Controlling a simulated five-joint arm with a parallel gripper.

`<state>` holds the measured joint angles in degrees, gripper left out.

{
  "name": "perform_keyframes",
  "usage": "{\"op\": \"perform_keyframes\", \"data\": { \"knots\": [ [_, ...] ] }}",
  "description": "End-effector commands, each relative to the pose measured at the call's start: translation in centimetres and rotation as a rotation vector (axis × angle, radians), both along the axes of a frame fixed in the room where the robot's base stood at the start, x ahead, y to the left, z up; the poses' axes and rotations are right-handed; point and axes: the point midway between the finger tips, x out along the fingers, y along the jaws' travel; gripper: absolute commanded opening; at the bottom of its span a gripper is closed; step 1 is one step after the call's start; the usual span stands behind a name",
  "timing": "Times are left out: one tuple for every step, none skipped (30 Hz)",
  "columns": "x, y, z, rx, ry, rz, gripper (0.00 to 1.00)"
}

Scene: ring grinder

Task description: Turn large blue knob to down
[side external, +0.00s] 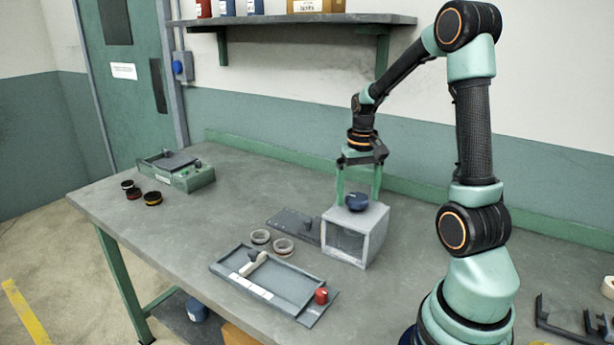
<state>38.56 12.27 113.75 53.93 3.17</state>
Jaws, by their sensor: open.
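A large blue knob (356,202) sits on the top face of a grey box (345,248) near the middle of the workbench. My gripper (357,200) points straight down over the box. Its two green fingers are apart, one on the left and one on the right of the blue knob. The fingers look open around the knob; I cannot tell whether either one touches it. The knob's pointer mark is too small to make out.
A dark tray (295,285) with a lever and a red knob (321,296) lies in front. Two rings (283,246) and a dark plate (292,224) lie left of the box. A green device (190,175) stands far left. A shelf (290,20) hangs above.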

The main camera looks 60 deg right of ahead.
Motion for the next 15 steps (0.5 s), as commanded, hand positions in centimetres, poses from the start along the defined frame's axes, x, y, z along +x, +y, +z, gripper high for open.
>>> {"op": "perform_keyframes", "data": {
  "knots": [
    [-0.01,0.01,0.01,0.0,0.0,0.0,0.99],
    [-0.01,0.01,0.01,0.0,0.0,0.0,0.95],
    [-0.01,0.01,0.02,0.0,0.0,0.0,0.8],
    [-0.01,0.01,0.02,0.0,0.0,0.0,0.69],
    [-0.01,0.01,0.03,0.0,0.0,0.0,0.57],
    [-0.01,0.01,0.03,0.0,0.0,0.0,0.42],
    [-0.01,0.01,0.03,0.0,0.0,0.0,0.3],
    [-0.01,0.01,0.04,0.0,0.0,0.0,0.19],
    [-0.01,0.01,0.04,0.0,0.0,0.0,0.13],
    [-0.01,-0.01,0.04,0.0,0.0,-0.001,0.13],
    [-0.01,-0.01,0.05,0.0,0.0,-0.004,0.13],
    [0.01,-0.01,0.05,0.0,0.0,-0.014,0.13],
    [0.01,-0.01,0.06,0.0,0.0,-0.025,0.13],
    [0.02,-0.02,0.06,0.0,0.0,-0.036,0.13],
    [0.03,-0.03,0.06,0.001,0.001,-0.051,0.13]
  ]
}}
